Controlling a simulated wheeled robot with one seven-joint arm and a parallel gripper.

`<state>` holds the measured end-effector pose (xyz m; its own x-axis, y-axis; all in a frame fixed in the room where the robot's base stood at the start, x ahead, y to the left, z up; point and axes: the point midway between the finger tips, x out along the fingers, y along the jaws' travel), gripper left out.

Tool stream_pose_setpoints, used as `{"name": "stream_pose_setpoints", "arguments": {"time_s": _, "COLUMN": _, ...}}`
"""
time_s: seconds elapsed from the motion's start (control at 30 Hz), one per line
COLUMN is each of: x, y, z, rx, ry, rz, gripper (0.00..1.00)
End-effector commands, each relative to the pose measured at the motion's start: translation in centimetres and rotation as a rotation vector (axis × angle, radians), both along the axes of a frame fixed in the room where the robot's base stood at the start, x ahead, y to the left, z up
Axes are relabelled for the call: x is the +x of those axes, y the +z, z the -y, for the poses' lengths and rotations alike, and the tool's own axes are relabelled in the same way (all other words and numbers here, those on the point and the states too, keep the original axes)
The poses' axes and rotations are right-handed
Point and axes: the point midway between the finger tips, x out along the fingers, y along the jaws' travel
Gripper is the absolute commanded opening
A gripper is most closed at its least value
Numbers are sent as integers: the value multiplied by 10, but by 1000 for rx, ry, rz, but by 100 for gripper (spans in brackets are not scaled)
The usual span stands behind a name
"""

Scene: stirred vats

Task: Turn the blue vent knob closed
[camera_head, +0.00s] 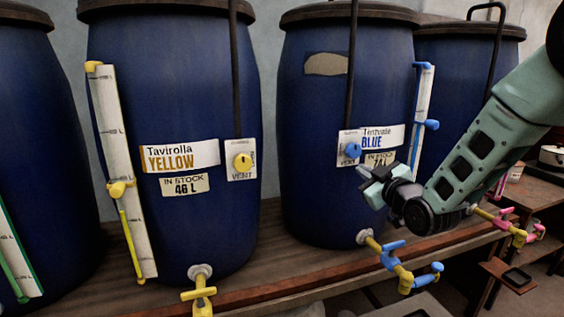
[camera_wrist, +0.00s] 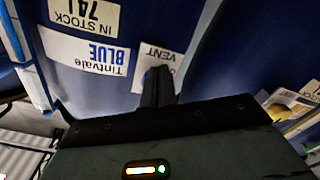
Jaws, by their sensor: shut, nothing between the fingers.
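The blue vent knob (camera_head: 352,149) sits on a white vent plate (camera_head: 345,165) on the front of the blue-labelled vat (camera_head: 310,110). In the head view my gripper (camera_head: 366,178) is just below and right of the knob, in front of the vat. In the wrist view my gripper (camera_wrist: 158,80) has its dark fingers together, with nothing between them, pointing at the vent plate (camera_wrist: 176,62). Whether the fingertips touch anything cannot be told.
The yellow-labelled vat (camera_head: 180,90) stands to the left with a yellow vent knob (camera_head: 243,161). The blue tap (camera_head: 393,246) sticks out below my gripper. A level gauge (camera_head: 421,100) runs up the blue-labelled vat's right side. The wooden shelf (camera_head: 270,265) supports the vats.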

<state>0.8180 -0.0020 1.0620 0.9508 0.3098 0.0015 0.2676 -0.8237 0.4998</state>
Motion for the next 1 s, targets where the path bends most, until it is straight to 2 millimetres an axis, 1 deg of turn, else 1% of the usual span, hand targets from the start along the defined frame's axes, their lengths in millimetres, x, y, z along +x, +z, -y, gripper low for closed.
{"name": "stream_pose_setpoints", "arguments": {"time_s": 0.03, "x": -6, "y": -1, "z": 2, "rx": -1, "ry": -1, "rz": 1, "gripper": 0}}
{"name": "stream_pose_setpoints", "arguments": {"time_s": 0.2, "x": -23, "y": -2, "z": 8, "rx": -1, "ry": -1, "rz": 0, "gripper": 0}}
{"name": "stream_pose_setpoints", "arguments": {"time_s": 0.33, "x": -31, "y": -1, "z": 10, "rx": -1, "ry": -1, "rz": 1, "gripper": 0}}
{"name": "stream_pose_setpoints", "arguments": {"time_s": 0.67, "x": -32, "y": 0, "z": 11, "rx": -1, "ry": -1, "rz": -2, "gripper": 0}}
{"name": "stream_pose_setpoints", "arguments": {"time_s": 1.0, "x": -28, "y": 11, "z": 18, "rx": -10, "ry": 3, "rz": -10, "gripper": 0}}
